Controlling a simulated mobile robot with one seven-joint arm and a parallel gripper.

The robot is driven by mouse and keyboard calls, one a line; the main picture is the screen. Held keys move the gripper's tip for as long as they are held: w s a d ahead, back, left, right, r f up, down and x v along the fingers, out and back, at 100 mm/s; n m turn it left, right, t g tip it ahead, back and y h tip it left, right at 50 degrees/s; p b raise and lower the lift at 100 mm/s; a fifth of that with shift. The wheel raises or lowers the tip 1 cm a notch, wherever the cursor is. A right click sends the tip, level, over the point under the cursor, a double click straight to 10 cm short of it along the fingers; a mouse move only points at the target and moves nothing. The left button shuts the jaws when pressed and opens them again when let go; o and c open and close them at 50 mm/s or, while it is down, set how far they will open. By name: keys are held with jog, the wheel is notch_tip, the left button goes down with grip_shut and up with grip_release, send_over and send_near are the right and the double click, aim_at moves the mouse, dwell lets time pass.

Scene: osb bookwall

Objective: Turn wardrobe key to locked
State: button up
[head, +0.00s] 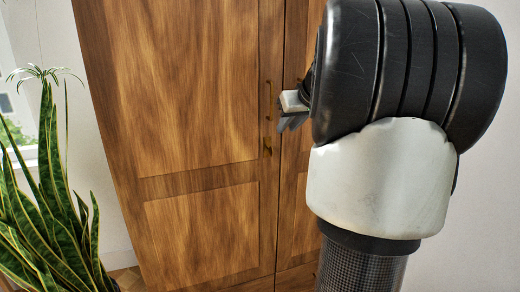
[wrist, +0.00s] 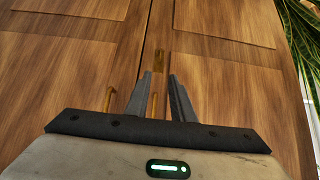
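The wooden wardrobe (head: 200,90) stands ahead with both doors shut. A small brass key (head: 267,146) sits on the left door, below that door's brass handle (head: 268,100). In the wrist view, which looks upside down, the key (wrist: 158,57) is small and beyond the fingertips; I cannot tell its turn angle. My gripper (head: 292,108) is in front of the doors, right of and higher than the key in the head view. In the wrist view my gripper (wrist: 160,84) is open, with nothing held. The left door's handle (wrist: 153,103) shows between the fingers, apparently behind them.
The right door's handle (wrist: 108,98) shows beside the fingers in the wrist view. A tall snake plant (head: 50,200) stands left of the wardrobe near a window. My arm hides much of the right door in the head view. The space before the left door is clear.

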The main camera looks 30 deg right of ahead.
aim_at(270, 150)
jog(key=x, duration=1.7)
jog(key=shift+w, duration=0.1)
grip_shut()
